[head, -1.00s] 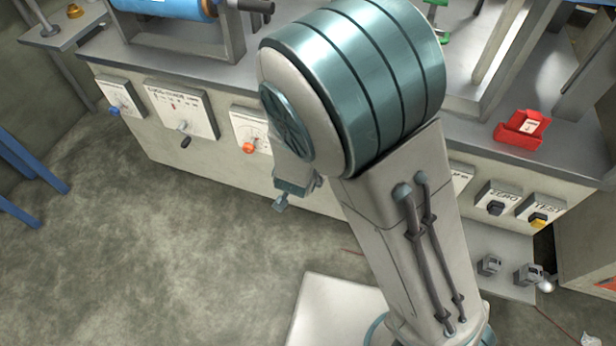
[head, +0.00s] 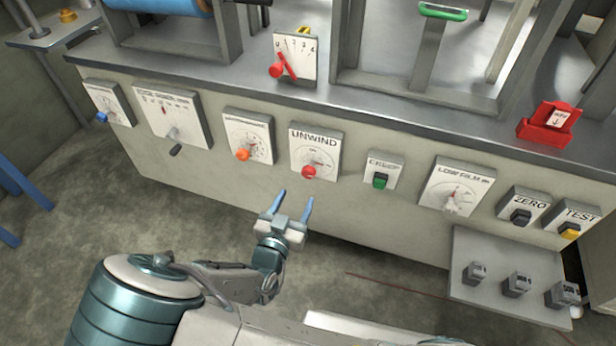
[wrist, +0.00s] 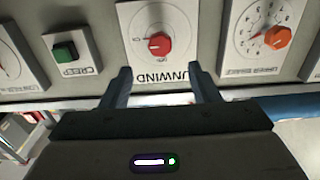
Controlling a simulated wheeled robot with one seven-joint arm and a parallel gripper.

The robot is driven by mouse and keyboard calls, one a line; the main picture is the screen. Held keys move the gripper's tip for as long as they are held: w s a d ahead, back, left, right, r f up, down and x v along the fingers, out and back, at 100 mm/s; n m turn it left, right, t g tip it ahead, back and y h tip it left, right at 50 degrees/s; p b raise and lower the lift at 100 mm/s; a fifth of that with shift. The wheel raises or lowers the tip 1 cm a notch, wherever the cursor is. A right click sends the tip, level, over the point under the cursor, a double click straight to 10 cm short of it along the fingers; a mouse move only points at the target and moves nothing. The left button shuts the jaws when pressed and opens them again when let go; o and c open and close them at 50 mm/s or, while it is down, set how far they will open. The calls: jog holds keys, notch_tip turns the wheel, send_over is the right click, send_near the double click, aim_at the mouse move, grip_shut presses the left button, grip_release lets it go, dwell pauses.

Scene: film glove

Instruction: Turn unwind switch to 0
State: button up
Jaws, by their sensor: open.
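The unwind switch is a red knob (head: 309,172) on a white dial plate labelled UNWIND (head: 316,148), on the front of the machine. In the wrist view the red knob (wrist: 159,43) sits just beyond and between my two fingers, with the plate upside down. My gripper (head: 294,198) is open and empty, with its blue fingers pointing up towards the panel below the unwind plate. It also shows in the wrist view (wrist: 158,80), apart from the knob. The exact setting of the knob is too small to read surely.
An orange knob (head: 243,155) is left of the unwind switch and a green CREEP button (head: 380,181) is right of it. Further right are the LOW FILM dial (head: 457,187), ZERO button (head: 521,217) and TEST button (head: 570,233). A red-levered scale (head: 295,57) stands above on the ledge.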

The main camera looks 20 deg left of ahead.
aim_at(307, 175)
jog(key=w, duration=0.3)
jog(key=w+b, duration=0.1)
jog(key=w, duration=0.2)
jog(key=w+b, duration=0.1)
jog(key=w, duration=0.3)
jog(key=shift+d, duration=0.4)
jog(key=shift+c, duration=0.2)
jog(key=c, duration=0.9)
